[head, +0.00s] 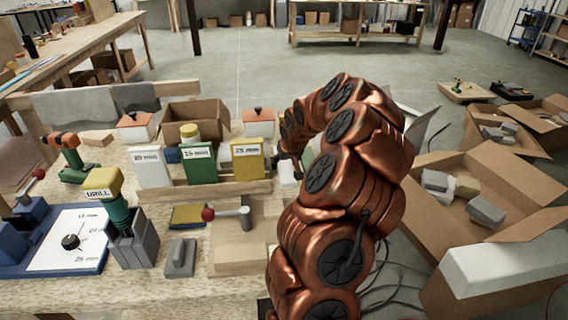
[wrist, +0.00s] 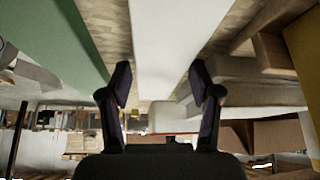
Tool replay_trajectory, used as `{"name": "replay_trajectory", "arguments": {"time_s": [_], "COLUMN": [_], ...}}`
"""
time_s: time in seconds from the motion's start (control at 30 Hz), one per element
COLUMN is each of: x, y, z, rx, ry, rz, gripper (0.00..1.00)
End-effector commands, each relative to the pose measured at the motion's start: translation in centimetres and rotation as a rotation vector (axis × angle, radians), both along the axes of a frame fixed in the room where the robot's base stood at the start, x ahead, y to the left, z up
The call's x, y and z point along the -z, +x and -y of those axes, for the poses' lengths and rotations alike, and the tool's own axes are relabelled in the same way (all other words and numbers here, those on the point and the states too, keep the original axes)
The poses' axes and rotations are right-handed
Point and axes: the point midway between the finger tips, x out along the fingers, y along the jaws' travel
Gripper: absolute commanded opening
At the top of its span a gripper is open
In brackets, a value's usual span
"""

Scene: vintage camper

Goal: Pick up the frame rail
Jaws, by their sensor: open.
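A long white piece (wrist: 172,45) runs down the wrist view between the two fingers of my gripper (wrist: 160,84). The fingers are apart, one on each side of it; I cannot tell whether either touches it. I cannot tell for sure that this piece is the frame rail. In the head view my gripper (head: 284,166) is mostly hidden by my copper-coloured arm, and it is just right of the yellow 25 mm block (head: 247,160). A small white piece (head: 287,173) shows beside it.
White 20 mm (head: 152,168) and green 15 mm (head: 198,163) blocks stand behind a wooden strip (head: 205,191). A red-knobbed clamp (head: 232,213), a drill holder (head: 133,240) and an open box (head: 194,113) crowd the bench. Cartons (head: 500,185) stand at right.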

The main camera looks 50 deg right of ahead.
Motion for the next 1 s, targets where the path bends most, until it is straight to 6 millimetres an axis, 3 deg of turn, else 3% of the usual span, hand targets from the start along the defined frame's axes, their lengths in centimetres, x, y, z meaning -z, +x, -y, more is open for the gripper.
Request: {"name": "replay_trajectory", "arguments": {"time_s": [0.17, 0.63, 0.87, 0.9, 1.0], "x": [0.0, -0.1, -0.1, -0.3, -1.1], "y": [0.0, 0.0, 0.0, 0.1, 0.1], "z": [0.0, 0.0, 0.0, 0.0, 0.1], "rx": [0.0, -0.001, -0.001, -0.001, 0.0], "ry": [0.0, -0.001, -0.001, -0.002, -0.005], "rz": [0.001, 0.001, 0.002, 0.002, 0.005], "gripper": [0.63, 0.14, 0.14, 0.08, 0.07]}}
